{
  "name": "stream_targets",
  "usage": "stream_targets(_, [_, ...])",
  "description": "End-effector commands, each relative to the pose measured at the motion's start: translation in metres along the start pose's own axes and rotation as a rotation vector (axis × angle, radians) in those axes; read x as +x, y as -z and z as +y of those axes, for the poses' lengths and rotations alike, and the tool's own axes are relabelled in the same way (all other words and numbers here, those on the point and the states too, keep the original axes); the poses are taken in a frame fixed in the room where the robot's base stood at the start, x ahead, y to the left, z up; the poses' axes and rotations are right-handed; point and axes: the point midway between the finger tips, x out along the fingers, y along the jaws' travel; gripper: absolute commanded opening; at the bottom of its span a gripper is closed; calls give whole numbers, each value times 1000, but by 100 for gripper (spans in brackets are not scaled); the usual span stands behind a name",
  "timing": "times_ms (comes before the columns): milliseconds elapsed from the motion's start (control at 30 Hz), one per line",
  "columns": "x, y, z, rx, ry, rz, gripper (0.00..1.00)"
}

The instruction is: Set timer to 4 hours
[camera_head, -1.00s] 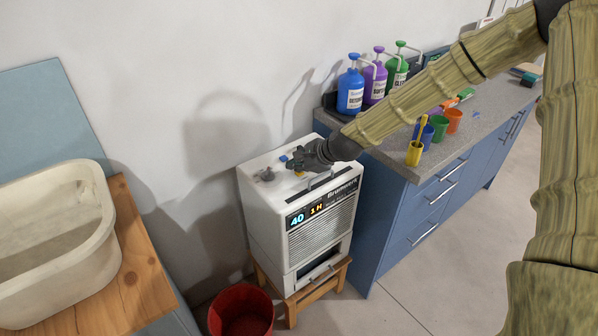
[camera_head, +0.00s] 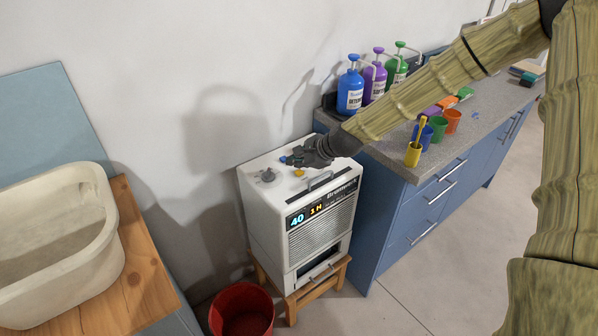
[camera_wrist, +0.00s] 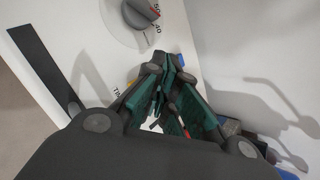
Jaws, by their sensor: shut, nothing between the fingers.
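The white dehumidifier (camera_head: 295,215) stands on a small wooden stool. Its front display (camera_head: 307,215) shows "40" in blue and "1 H" in orange. On its top are a grey knob (camera_head: 268,175), a blue button (camera_head: 283,159) and a yellow button (camera_head: 299,173). My gripper (camera_head: 292,160) is shut and empty over the top, beside the blue and yellow buttons; I cannot tell whether it touches anything. In the wrist view, the shut fingers (camera_wrist: 168,68) partly cover the panel. The knob (camera_wrist: 140,12) and a partly hidden label starting "TI" show there; the yellow button is mostly hidden.
A blue cabinet (camera_head: 400,215) with bottles and cups stands close on the right. A red bucket (camera_head: 242,312) is on the floor in front. A wooden counter with a beige basin (camera_head: 60,225) is at left.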

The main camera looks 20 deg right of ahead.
Motion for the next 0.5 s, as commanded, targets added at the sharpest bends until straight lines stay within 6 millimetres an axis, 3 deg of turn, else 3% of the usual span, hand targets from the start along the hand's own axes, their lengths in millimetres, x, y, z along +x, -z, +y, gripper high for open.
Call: stream_targets(500, [-29,-21,-21,0,0,0,0])
